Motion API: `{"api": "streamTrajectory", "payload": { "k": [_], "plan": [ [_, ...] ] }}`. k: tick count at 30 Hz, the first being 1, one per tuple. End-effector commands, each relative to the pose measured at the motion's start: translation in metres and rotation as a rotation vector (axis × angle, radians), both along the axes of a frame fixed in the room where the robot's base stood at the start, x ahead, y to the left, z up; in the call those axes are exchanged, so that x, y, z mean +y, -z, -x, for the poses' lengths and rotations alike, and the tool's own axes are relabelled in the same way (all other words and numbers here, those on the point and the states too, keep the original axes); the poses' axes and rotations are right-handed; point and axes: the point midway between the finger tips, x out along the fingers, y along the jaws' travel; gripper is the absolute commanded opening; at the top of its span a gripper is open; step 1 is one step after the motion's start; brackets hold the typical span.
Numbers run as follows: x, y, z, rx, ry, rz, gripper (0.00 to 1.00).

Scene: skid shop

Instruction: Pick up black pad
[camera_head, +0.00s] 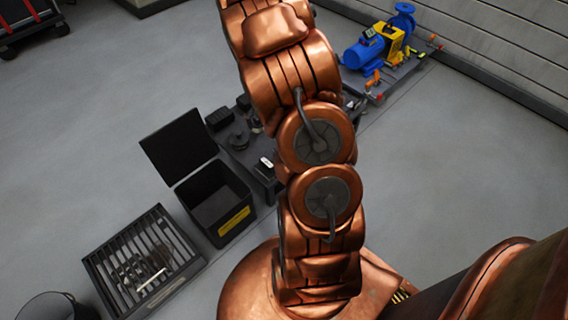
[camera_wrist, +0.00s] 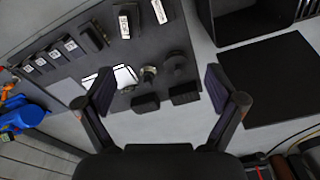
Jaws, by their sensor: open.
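My gripper (camera_wrist: 160,88) shows in the wrist view, open and empty, with its two dark fingers spread over the near edge of a dark bench (camera_wrist: 105,62). Two small black pad-like blocks lie at that edge between the fingers: one black pad (camera_wrist: 145,102) left of middle, and another (camera_wrist: 185,93) nearer the right finger. I cannot tell which one the task names. Both appear apart from the fingers. In the head view a black block (camera_head: 220,118) lies at the bench's far end; my arm hides the gripper and part of the bench.
Round dark parts (camera_wrist: 173,64) stand just beyond the pads. A black bin (camera_head: 215,195) with a raised lid (camera_head: 178,147) stands beside the bench. A slatted crate (camera_head: 188,258) is at lower left. A blue and yellow pump (camera_head: 378,45) is at upper right. Floor right is clear.

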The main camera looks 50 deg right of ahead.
Motion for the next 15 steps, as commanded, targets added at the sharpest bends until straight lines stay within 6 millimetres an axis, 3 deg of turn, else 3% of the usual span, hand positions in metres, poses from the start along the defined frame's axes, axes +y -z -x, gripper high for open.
{"api": "streamTrajectory", "payload": {
  "k": [1,6,12,15],
  "plan": [
    [-0.016,0.041,-0.002,-0.005,0.012,0.003,0.94],
    [-0.056,0.122,-0.006,-0.026,0.035,0.015,0.94],
    [-0.087,0.183,-0.008,-0.05,0.052,0.028,0.94],
    [-0.094,0.197,-0.008,-0.056,0.057,0.032,0.94]
  ]
}}
